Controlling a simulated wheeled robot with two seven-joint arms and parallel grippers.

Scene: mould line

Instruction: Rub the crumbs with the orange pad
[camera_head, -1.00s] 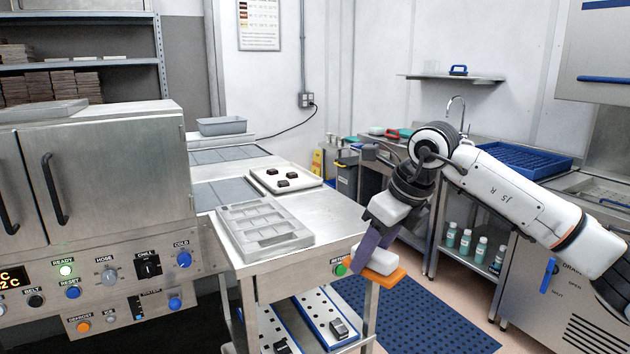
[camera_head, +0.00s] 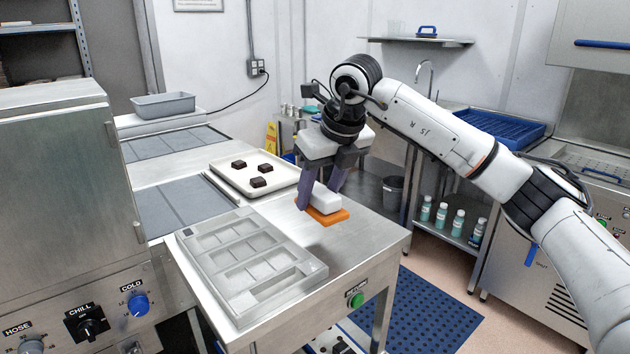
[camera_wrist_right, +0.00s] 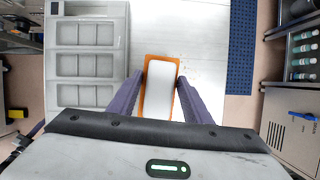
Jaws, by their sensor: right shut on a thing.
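The orange pad (camera_head: 330,218) has a white block-shaped back (camera_head: 328,199). My right gripper (camera_head: 320,192) is shut on this white back, one purple finger on each side. The pad is over the bare right part of the steel tabletop, orange face down; I cannot tell whether it touches. In the right wrist view the pad (camera_wrist_right: 160,60) lies between the fingertips (camera_wrist_right: 160,80), its orange rim showing around the white. A few faint specks, perhaps the crumbs (camera_wrist_right: 187,70), show just right of the pad there. My left gripper is not in view.
A grey mould tray (camera_head: 215,270) lies left of the pad on the steel table (camera_head: 385,238). A white tray (camera_head: 222,178) with dark chocolates (camera_head: 260,182) stands behind. A green button (camera_head: 356,300) is on the table's front. A blue mat (camera_head: 430,320) covers the floor to the right.

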